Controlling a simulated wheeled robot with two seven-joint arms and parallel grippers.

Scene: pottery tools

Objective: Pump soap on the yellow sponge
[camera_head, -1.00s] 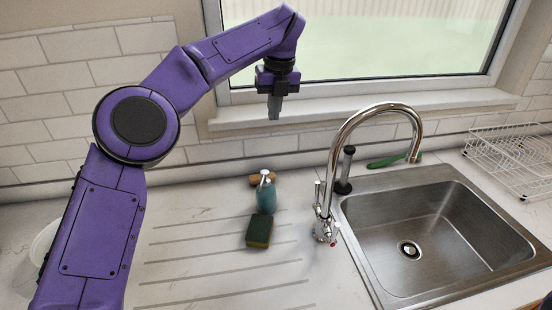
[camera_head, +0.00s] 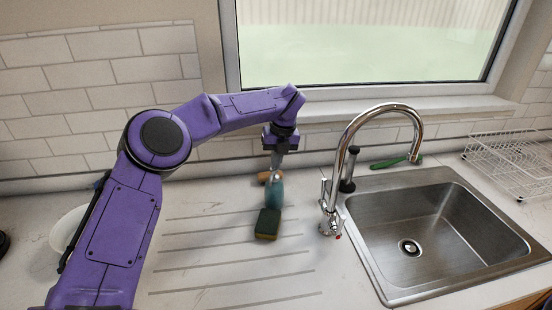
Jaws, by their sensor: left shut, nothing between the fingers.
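A teal soap dispenser (camera_head: 275,191) stands upright on the counter left of the faucet. A sponge (camera_head: 267,224) with a dark green top and a thin yellow lower edge lies on the counter just in front of it. My left gripper (camera_head: 277,161) points down with its fingers shut, directly over the dispenser's pump head. The fingers hide the pump head, and I cannot tell whether they touch it. My right gripper is not in view.
A chrome faucet (camera_head: 341,160) rises right of the dispenser, beside a steel sink (camera_head: 452,235). A brown object (camera_head: 264,177) lies behind the dispenser. A green brush (camera_head: 390,163) and wire rack (camera_head: 512,160) are at the back right. The ridged counter (camera_head: 215,262) in front is clear.

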